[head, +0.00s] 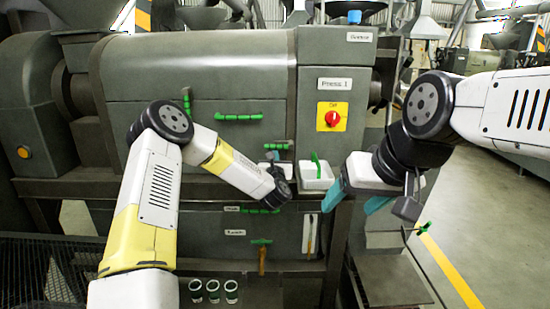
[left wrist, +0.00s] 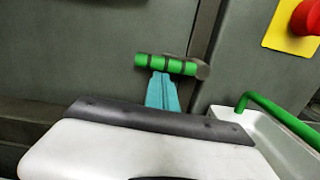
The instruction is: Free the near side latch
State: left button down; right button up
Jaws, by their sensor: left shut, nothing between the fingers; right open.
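A latch with a ribbed green grip (head: 276,146) sits on the press front, below the red switch and to its left. In the left wrist view the green grip (left wrist: 165,64) lies nearly level, with its dark pivot end at right. My left gripper (left wrist: 162,92) is shut, its teal fingertips just under the grip; whether they touch it I cannot tell. In the head view my left gripper (head: 277,182) is below the latch, its fingertips hidden. Another green-gripped lever (head: 186,101) stands upright further left. My right gripper (head: 357,199) is open and empty, right of the press.
A green handle (head: 239,117) is on the cover.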

aim_at(274, 146)
pick_arm(q)
jog(key=shift+r+m, duration=0.25)
jog(key=shift+m, duration=0.05)
jog(key=r+m, duration=0.1)
jog(key=m, duration=0.1)
jog(key=r+m, duration=0.1)
jog(key=m, duration=0.1)
jog(key=shift+a+r, duration=0.2)
jog(key=shift+r, duration=0.05)
jog(key=d+r+m, duration=0.1)
jog(key=m, duration=0.3)
jog(key=d+r+m, duration=0.1)
jog(key=r+m, duration=0.1)
jog(key=m, duration=0.2)
jog(key=d+r+m+h, duration=0.1)
jog(key=d+r+m, duration=0.1)
jog(key=m, duration=0.2)
jog(key=shift+r+g, duration=0.1)
jog(key=shift+g, duration=0.2)
jog(key=shift+d+r, duration=0.1)
jog(key=shift+d, duration=0.1)
